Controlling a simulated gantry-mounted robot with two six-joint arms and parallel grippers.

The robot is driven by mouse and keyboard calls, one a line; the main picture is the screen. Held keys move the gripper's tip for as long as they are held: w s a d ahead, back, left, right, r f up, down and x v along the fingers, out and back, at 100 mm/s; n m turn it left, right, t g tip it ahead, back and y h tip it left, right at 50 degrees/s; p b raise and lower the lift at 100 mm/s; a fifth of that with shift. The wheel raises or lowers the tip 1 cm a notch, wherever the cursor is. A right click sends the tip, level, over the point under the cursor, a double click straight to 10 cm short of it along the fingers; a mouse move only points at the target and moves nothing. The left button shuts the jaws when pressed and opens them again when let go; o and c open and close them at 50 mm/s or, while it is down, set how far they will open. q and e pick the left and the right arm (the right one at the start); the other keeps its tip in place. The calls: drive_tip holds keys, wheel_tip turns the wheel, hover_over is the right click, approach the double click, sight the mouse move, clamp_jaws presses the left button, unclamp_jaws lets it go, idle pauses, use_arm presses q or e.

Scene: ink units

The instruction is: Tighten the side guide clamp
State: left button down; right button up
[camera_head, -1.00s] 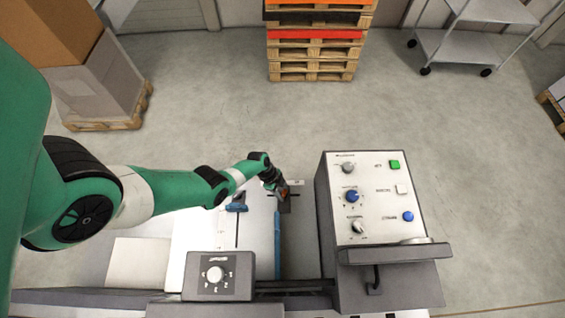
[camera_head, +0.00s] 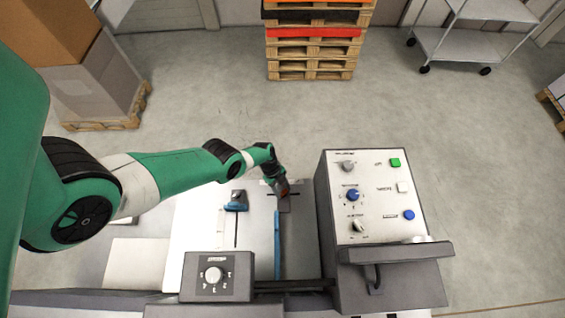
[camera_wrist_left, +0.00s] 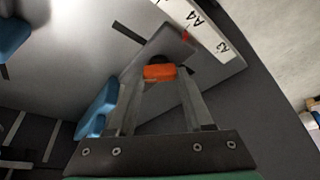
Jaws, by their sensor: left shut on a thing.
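My left gripper (camera_head: 283,189) reaches down to the far end of the machine bed. In the left wrist view, its fingers (camera_wrist_left: 160,80) are shut on the orange clamp knob (camera_wrist_left: 160,72), which sits against a dark grey block (camera_wrist_left: 172,45). The orange clamp also shows small in the head view (camera_head: 285,191), partly hidden by the gripper. The long blue side guide (camera_head: 277,245) runs along the bed just nearer than the gripper; a blue part also shows left of the fingers in the left wrist view (camera_wrist_left: 97,110). The right gripper is not in view.
A control panel (camera_head: 375,195) with knobs and coloured buttons stands close right of the gripper. A small dial box (camera_head: 216,276) is at the front. Another blue stop (camera_head: 236,201) sits left on the bed. A paper-size scale (camera_wrist_left: 205,30) lies beyond the clamp.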

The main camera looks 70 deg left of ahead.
use_arm(q)
drive_tip(key=shift+c, duration=1.4)
unclamp_jaws()
drive_tip(key=shift+s, duration=0.1)
drive_tip(key=p+v, duration=0.9)
drive_tip(key=v, duration=0.2)
drive_tip(key=shift+r+p, duration=0.3)
drive_tip(key=shift+p, duration=0.05)
drive_tip(key=shift+a, duration=0.1)
